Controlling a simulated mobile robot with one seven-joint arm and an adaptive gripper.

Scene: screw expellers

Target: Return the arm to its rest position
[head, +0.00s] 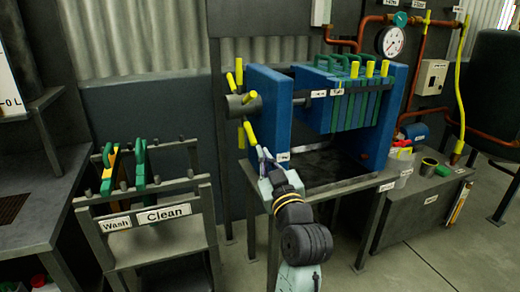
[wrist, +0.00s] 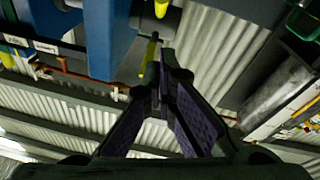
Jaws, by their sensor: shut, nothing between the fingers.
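My gripper (head: 265,158) is in front of the lower left of the blue press (head: 268,110), just below its yellow-handled hand wheel (head: 242,103). My arm reaches up to it from the bottom of the head view. In the wrist view, the two dark fingers of my gripper (wrist: 164,82) meet at their tips with nothing between them. A yellow handle (wrist: 148,62) shows just beyond the fingertips, and the blue press frame (wrist: 108,38) is to their upper left. I cannot tell whether the fingertips touch the handle.
A rack marked Wash and Clean (head: 150,215) with green and yellow plates stands to the left. A grey workbench (head: 30,225) is at the far left. Red pipes with a gauge (head: 390,41) run behind the press.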

